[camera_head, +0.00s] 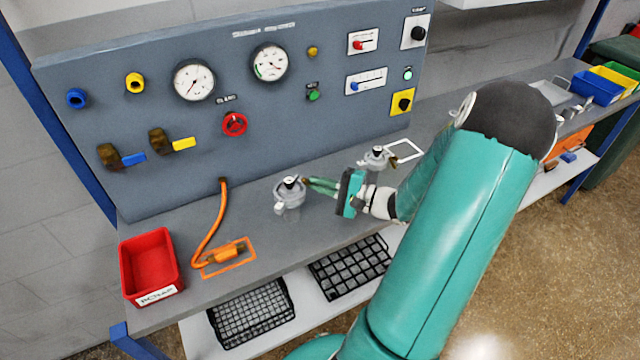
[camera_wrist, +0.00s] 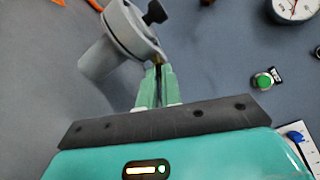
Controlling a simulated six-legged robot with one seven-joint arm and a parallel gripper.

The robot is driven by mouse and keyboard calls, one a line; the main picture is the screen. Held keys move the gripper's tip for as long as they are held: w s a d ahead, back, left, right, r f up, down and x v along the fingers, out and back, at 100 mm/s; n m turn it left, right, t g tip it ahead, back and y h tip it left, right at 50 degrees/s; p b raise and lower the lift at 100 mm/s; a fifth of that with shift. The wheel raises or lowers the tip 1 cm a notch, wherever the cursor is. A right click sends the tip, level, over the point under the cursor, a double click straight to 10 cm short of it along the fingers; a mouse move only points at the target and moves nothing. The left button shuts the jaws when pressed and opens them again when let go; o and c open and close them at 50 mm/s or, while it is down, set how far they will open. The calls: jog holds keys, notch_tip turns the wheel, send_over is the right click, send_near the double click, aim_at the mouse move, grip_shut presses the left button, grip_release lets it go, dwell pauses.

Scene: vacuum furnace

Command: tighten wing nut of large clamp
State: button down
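The large clamp (camera_head: 290,196) is a grey round fitting with a black knob on top, standing on the bench below the gauges. In the wrist view the clamp (camera_wrist: 100,52) shows as a grey cylinder with a wide rim, the black knob (camera_wrist: 154,13) beyond it. My gripper (camera_head: 308,184) reaches it from the right, its green fingers level with the rim. In the wrist view the fingertips (camera_wrist: 158,70) are close together at the rim's edge, with a thin brass-coloured piece, seemingly the wing nut (camera_wrist: 159,69), between them. The fingers hide most of it.
A smaller similar fitting (camera_head: 377,158) stands behind my wrist. An orange hose (camera_head: 209,236) and red bin (camera_head: 150,264) are at left. The upright panel (camera_head: 270,115) with gauges and valves rises close behind. Black racks (camera_head: 252,312) lie on the lower shelf.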

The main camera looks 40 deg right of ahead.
jog(key=shift+m, duration=0.4)
jog(key=m, duration=0.6)
jog(key=shift+f, duration=0.1)
jog(key=m, duration=0.6)
jog(key=shift+s+a, duration=0.1)
jog(key=shift+a, duration=0.05)
jog(key=shift+m, duration=0.4)
jog(key=c, duration=1.6)
grip_release()
